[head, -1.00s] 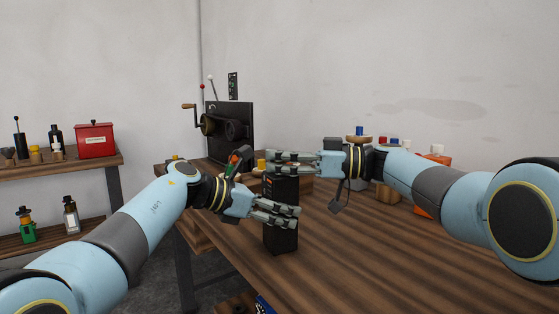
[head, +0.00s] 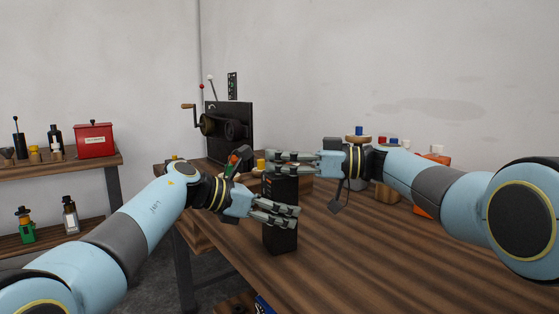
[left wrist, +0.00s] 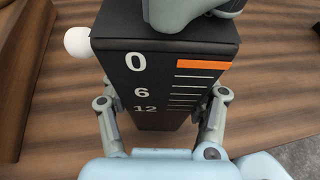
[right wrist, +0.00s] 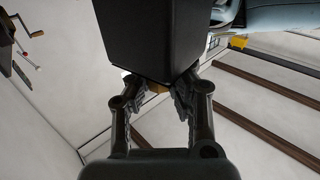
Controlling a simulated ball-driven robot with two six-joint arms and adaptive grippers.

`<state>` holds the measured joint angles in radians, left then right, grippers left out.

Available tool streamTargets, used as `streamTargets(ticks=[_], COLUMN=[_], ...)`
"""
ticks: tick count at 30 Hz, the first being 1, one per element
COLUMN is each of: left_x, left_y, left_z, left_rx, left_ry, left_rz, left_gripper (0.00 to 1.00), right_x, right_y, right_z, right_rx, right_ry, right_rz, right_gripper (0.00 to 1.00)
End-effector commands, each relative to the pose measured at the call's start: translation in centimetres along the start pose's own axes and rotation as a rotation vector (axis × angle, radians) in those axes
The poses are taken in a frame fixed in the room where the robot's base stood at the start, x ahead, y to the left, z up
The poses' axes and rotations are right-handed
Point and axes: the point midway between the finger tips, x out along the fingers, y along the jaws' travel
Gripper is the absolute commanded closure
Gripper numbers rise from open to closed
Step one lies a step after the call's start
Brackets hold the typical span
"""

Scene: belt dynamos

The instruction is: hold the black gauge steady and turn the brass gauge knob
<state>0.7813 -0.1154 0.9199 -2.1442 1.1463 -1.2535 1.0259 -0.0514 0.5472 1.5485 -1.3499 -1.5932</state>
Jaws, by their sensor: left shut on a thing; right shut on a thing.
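The black gauge (head: 282,235) stands upright on the wooden table in the head view. In the left wrist view the gauge (left wrist: 160,90) shows white 0, 6 and 12, scale lines, and an orange bar at the level of 0. My left gripper (head: 284,214) is shut around the gauge body, one finger on each side. My right gripper (head: 275,162) is at the gauge top. In the right wrist view, its fingertips close on the small brass knob (right wrist: 156,87), mostly hidden behind them and by the gauge.
A black machine (head: 231,125) with a wood-handled crank stands behind on the table. A shelf at left holds a red tin (head: 94,141) and bottles. An orange item (head: 435,158) and small coloured parts are behind my right arm. The table's front right is clear.

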Motion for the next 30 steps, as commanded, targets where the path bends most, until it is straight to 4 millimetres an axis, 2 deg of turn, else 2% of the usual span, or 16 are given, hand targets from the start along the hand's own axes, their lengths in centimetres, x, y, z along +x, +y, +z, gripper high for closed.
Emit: streamTargets(ticks=[7,8,15,24,26,30], left_x=[-0.2,-0.2,-0.1,0.0,0.0,0.0], left_y=[0.2,0.2,0.1,0.0,0.0,0.0], left_z=[-0.1,-0.1,0.0,-0.1,-0.1,-0.1], left_rx=[0.001,0.001,0.001,-0.001,-0.001,-0.001], left_ry=[0.001,0.001,0.001,0.001,0.001,0.001], left_rz=[0.005,0.005,0.003,0.0,0.0,-0.001], left_gripper=[0.99,0.99,0.99,0.99,0.99,0.99], right_x=[-0.4,-0.4,-0.2,-0.5,-1.1,-3.7], right_y=[0.3,0.3,0.2,0.1,0.1,0.2], right_z=[0.3,0.2,0.1,0.0,0.1,0.1], right_rx=[0.0,0.0,-0.001,-0.002,-0.002,-0.003], right_ry=[-0.007,-0.007,-0.004,-0.001,-0.001,-0.004], right_rz=[0.009,0.009,0.005,0.003,0.004,0.006], right_gripper=[1.0,0.83,0.54,0.54,0.54,0.54])
